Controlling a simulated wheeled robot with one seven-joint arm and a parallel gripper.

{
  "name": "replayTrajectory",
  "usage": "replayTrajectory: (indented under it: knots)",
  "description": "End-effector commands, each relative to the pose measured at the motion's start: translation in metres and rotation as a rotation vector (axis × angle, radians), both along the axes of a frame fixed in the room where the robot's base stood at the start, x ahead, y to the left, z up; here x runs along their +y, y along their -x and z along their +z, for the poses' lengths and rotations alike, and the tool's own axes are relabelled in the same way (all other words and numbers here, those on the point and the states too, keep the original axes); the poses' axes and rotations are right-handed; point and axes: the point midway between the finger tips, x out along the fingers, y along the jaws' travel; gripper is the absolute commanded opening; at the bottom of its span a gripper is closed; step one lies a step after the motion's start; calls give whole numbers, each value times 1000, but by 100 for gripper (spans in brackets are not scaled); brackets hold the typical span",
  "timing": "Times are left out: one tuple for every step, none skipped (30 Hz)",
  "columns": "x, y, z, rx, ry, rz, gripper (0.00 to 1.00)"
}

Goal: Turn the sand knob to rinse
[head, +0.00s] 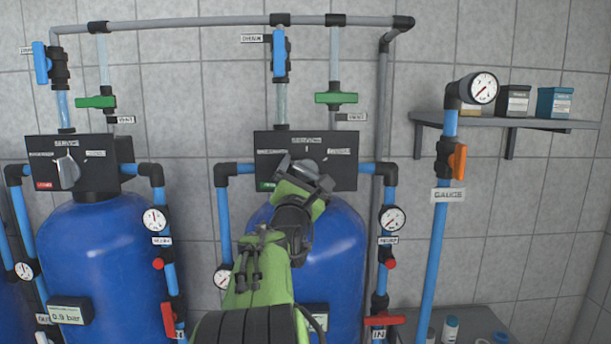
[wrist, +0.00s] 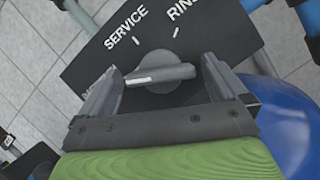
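A grey knob (wrist: 165,72) sits on a black control panel (wrist: 225,32) in the wrist view. The panel carries the words SERVICE and a cut-off RINS; another label at the left is mostly hidden. The knob's pale pointer line lies nearly level and points left, away from both words. My gripper (wrist: 162,64) is open, with one finger at each end of the knob's bar; I cannot tell whether they touch it. In the head view my gripper (head: 308,178) covers this knob at the panel (head: 272,150) above the right blue tank (head: 340,242).
A second panel (head: 98,148) with its own knob (head: 67,172) tops the left blue tank (head: 105,255). Blue pipes, gauges and valves flank the right tank, including a gauge (head: 392,219). A shelf (head: 480,122) holds small boxes at the right.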

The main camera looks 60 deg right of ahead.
Motion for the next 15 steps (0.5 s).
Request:
replayTrajectory:
  knots:
    - [0, 0, 0, 0, 0, 0, 91]
    - [0, 0, 0, 0, 0, 0, 86]
    - [0, 0, 0, 0, 0, 0, 80]
    - [0, 0, 0, 0, 0, 0, 76]
    - [0, 0, 0, 0, 0, 0, 71]
    - [0, 0, 0, 0, 0, 0, 65]
    - [0, 0, 0, 0, 0, 0, 60]
    - [0, 0, 0, 0, 0, 0, 56]
    - [0, 0, 0, 0, 0, 0, 49]
    - [0, 0, 0, 0, 0, 0, 48]
    - [0, 0, 0, -1, 0, 0, 48]
    - [0, 0, 0, -2, -1, 0, 48]
    - [0, 0, 0, -3, -1, 0, 48]
    - [0, 0, 0, -6, -3, 0, 48]
    - [1, 0, 0, -11, -5, 0, 48]
